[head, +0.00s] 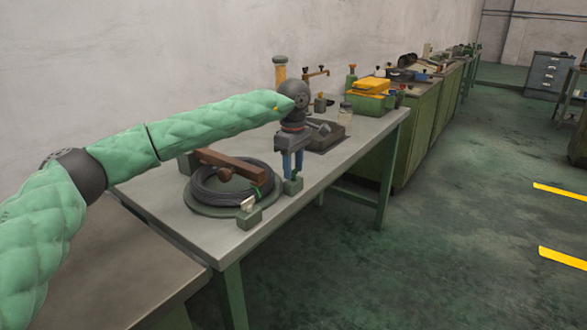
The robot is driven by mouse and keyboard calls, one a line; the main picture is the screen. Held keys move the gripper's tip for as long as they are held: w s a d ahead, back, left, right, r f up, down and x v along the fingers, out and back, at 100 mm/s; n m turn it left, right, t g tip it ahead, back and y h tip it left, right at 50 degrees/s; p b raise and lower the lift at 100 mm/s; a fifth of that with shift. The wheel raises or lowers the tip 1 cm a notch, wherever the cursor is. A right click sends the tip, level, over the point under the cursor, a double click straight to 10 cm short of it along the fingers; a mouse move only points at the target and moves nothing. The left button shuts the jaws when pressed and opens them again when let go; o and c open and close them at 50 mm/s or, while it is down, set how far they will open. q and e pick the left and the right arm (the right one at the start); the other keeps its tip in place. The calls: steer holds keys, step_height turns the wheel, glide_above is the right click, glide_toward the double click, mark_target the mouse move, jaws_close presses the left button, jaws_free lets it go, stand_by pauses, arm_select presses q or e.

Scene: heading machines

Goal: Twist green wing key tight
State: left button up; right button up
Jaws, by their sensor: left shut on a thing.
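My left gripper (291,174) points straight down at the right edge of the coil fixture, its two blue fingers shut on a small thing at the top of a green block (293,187). I take this thing to be the green wing key; the fingers hide most of it, and its turn angle cannot be told. A coil of dark wire (207,186) lies on a round green base (203,208), with a brown wooden bar (231,164) across it. My right gripper is not in view.
The coil stands on a grey-topped table (165,205). A second green block with a pale piece (248,213) sits at the base's front. Behind my gripper are a dark tray (326,137), a glass jar (345,111) and a yellow-topped green box (370,95). Floor to the right is clear.

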arm_select(q)
steer(key=shift+w+a+r, duration=0.1)
steer(key=shift+r, duration=0.05)
stand_by(0.4)
steer(key=o, duration=1)
steer(key=shift+r, duration=3.8)
